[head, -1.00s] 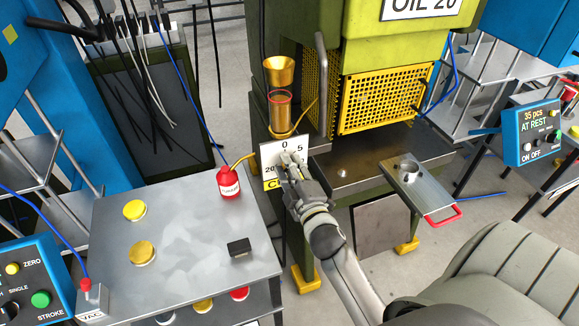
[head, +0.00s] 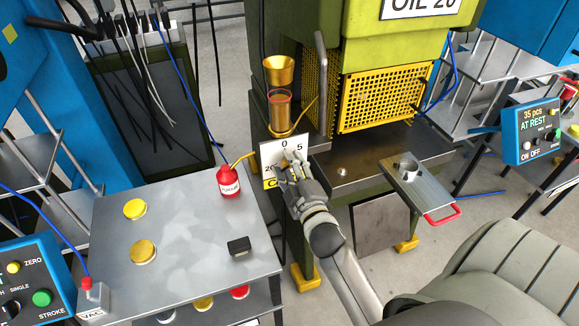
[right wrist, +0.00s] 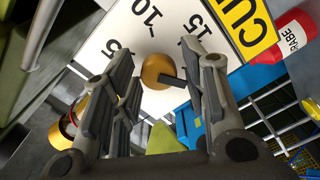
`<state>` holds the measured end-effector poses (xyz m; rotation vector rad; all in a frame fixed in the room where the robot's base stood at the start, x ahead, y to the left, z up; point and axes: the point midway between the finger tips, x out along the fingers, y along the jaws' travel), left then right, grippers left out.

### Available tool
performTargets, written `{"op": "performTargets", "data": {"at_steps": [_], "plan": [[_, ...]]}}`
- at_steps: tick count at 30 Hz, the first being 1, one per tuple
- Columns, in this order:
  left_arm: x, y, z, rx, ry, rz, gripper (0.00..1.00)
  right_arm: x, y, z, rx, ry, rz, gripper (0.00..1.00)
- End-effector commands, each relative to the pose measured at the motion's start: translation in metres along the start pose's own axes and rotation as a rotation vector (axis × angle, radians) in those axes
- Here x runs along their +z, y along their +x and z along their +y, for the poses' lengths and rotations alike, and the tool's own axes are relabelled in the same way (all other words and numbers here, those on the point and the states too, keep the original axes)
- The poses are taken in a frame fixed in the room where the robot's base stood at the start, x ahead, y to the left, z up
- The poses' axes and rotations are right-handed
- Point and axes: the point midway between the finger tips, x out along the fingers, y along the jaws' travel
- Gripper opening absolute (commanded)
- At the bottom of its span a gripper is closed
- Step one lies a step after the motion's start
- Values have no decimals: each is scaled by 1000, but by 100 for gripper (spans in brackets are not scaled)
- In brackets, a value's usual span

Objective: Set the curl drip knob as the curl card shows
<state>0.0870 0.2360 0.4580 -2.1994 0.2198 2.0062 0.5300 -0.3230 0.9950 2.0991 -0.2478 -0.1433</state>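A white dial plate (head: 269,151) with black numbers and a yellow label is on the front of the green press, below a brass drip cup (head: 281,110). In the right wrist view the plate (right wrist: 112,22) shows 5, 10 and 15, with a yellow label starting "CU". The round brass knob (right wrist: 156,72) has a dark pointer bar, which in that view extends right and slightly down. My right gripper (head: 292,158) is at the plate and hides the knob in the head view. Its fingers (right wrist: 163,84) are open on either side of the knob, with visible gaps. My left gripper is out of view.
A grey table (head: 190,245) at left holds a red bottle (head: 228,182), yellow discs and a black block (head: 239,246). A metal tray with a red handle (head: 442,215) projects at right. The press's yellow mesh guard (head: 385,98) is beside the dial.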

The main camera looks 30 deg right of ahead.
Motion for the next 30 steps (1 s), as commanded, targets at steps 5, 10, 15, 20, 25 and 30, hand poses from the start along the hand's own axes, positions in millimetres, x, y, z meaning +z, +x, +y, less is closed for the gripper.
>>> {"op": "performTargets", "data": {"at_steps": [5,10,15,20,25,30], "plan": [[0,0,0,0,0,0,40,0,0,0,1,-1,1,49],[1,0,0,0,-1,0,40,0,-1,0,1,-1,1,49],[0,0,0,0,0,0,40,0,-14,0,0,0,1,49],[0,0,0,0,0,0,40,0,-38,-1,-1,0,-1,49],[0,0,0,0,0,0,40,0,-60,-1,-2,-1,-1,49],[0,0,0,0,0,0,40,0,-72,0,0,0,-1,49]]}}
